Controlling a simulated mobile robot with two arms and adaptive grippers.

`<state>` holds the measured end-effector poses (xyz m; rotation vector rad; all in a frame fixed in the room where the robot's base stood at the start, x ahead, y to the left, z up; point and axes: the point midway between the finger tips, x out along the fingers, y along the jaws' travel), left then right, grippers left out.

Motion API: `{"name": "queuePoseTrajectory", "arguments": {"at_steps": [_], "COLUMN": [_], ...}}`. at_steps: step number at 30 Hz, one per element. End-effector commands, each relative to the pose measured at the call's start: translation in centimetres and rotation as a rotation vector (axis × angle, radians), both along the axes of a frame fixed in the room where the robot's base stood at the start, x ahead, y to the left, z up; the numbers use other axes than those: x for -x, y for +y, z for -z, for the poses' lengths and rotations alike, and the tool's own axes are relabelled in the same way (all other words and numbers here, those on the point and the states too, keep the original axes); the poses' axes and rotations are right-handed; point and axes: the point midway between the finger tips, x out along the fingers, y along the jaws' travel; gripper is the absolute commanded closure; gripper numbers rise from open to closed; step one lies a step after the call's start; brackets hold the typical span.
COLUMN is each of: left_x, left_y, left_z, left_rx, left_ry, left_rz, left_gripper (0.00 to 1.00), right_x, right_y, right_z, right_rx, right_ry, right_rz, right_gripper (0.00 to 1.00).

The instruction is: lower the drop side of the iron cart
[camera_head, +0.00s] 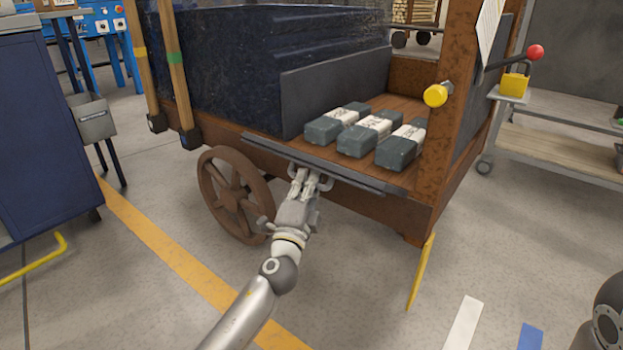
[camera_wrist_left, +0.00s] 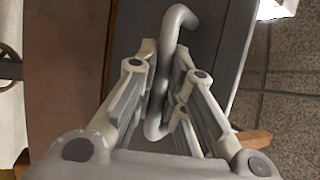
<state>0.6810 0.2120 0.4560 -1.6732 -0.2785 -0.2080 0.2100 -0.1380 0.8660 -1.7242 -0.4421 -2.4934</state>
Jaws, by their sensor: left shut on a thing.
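The iron cart (camera_head: 375,207) has a rusty brown frame and a brown deck. Its drop side (camera_head: 345,178), a dark grey panel, lies low along the near edge of the deck, leaving the load there open to view. The panel shows as a narrow strip, so its exact tilt is hard to tell. My left gripper (camera_head: 308,180) is at this panel. In the left wrist view its fingers (camera_wrist_left: 165,100) are shut on a bent grey handle (camera_wrist_left: 178,18) in front of the grey panel (camera_wrist_left: 222,50). My right gripper is not in view.
Several grey blocks with white bands (camera_head: 357,137) lie on the deck beside an upright dark panel (camera_head: 335,88). A spoked wheel (camera_head: 235,195) stands left of my left gripper. A post carries a yellow knob (camera_head: 436,95); a red-knobbed lever (camera_head: 535,52) is beyond. Floor in front is mostly clear.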

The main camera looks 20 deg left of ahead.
Motion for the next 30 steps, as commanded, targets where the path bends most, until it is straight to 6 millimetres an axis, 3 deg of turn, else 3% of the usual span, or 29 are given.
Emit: {"name": "queuePoseTrajectory", "arguments": {"at_steps": [1,9,30], "left_x": [0.1,0.3,0.3], "left_y": [0.1,0.2,0.1], "left_z": [1.3,3.0,3.8], "left_rx": [0.004,0.002,0.001], "left_ry": [0.005,0.003,0.001], "left_rz": [0.000,0.000,0.000], "left_gripper": [1.00,1.00,1.00], "right_x": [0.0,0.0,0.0], "right_y": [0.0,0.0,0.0], "right_z": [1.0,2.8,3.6], "right_rx": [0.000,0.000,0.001], "right_ry": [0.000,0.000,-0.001], "right_rz": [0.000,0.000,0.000], "right_gripper": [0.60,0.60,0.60]}}
